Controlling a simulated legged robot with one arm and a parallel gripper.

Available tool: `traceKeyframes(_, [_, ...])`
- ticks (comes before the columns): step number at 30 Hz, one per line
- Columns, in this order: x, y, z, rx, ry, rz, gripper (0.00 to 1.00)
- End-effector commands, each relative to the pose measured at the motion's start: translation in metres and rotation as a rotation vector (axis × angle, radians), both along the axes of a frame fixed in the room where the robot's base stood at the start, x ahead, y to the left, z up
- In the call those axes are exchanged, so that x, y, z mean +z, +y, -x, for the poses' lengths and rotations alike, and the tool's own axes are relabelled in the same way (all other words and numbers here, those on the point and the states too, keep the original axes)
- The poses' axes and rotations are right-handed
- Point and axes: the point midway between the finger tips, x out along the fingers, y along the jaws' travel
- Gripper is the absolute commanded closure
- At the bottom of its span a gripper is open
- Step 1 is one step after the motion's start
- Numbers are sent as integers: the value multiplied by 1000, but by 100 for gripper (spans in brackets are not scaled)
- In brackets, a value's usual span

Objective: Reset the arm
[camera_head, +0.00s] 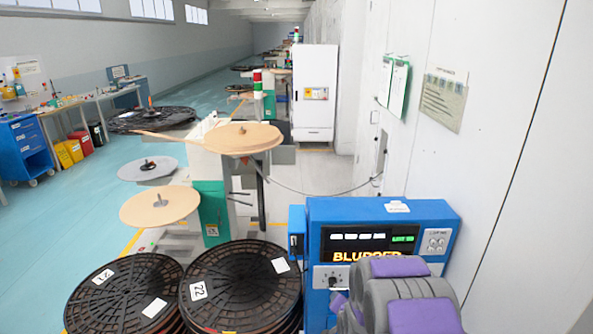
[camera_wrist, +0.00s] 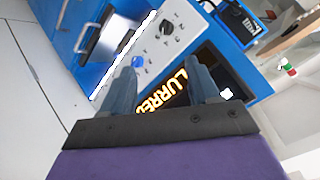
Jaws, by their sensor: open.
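My gripper (camera_wrist: 163,84) shows in the wrist view with its two grey-blue fingers apart and nothing between them. Beyond the fingers is the front of a blue machine (camera_wrist: 190,22), tilted in this view, with a dark screen, orange letters, a black knob and a blue button. In the head view the blue machine (camera_head: 440,215) stands at the lower right, close in front of me. My folded grey and purple arm (camera_head: 410,300) covers its lower right part. My fingertips are not visible in the head view. I cannot tell whether they touch the machine.
Stacks of black reels (camera_head: 240,285) stand left of the machine. Tan discs (camera_head: 160,206) are mounted behind them. A white wall (camera_head: 520,200) closes the right side. A white cabinet (camera_head: 315,90) stands further back. The turquoise floor (camera_head: 70,220) at left has free room.

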Motion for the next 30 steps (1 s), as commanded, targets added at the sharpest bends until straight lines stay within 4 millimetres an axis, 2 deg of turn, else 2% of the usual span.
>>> traceKeyframes(1, [14, 0, 7, 14, 32, 18, 39])
traceKeyframes(8, [59, 1, 56, 90, 214, 100, 39])
traceKeyframes(14, [95, 1, 115, 169, 379, 158, 39])
traceKeyframes(23, [146, 3, 223, 311, 617, 224, 39])
traceKeyframes(30, [182, 4, 324, 441, 801, 256, 39])
